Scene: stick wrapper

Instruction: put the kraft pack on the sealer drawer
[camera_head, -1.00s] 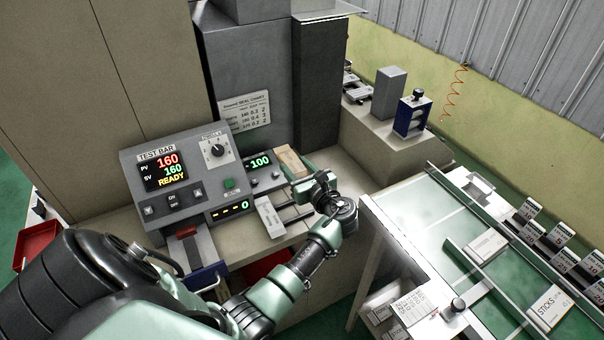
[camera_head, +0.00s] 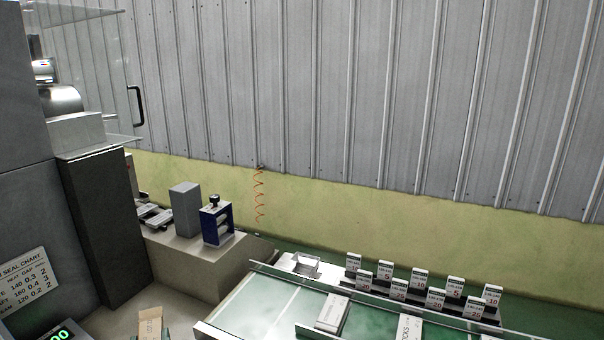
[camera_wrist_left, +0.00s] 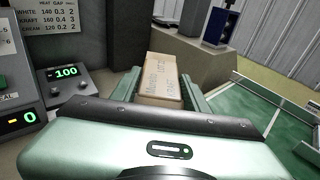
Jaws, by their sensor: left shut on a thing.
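The kraft pack (camera_wrist_left: 161,76) is a small brown carton with printing on it. In the left wrist view it sits between the two green fingers of my left gripper (camera_wrist_left: 158,88), which is shut on it. The pack's top also shows at the bottom left of the head view (camera_head: 150,326). The sealer's control box (camera_wrist_left: 72,82), with a green 100 readout, is left of the gripper in the wrist view. I cannot make out the sealer drawer in the current views. My right gripper is not in view.
A green-topped conveyor (camera_head: 270,305) with white cartons (camera_head: 333,313) and several small number cards (camera_head: 455,287) lies to the right. A beige bench (camera_head: 195,255) carries a grey block (camera_head: 185,210) and a blue-framed device (camera_head: 217,222). A ribbed wall stands behind.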

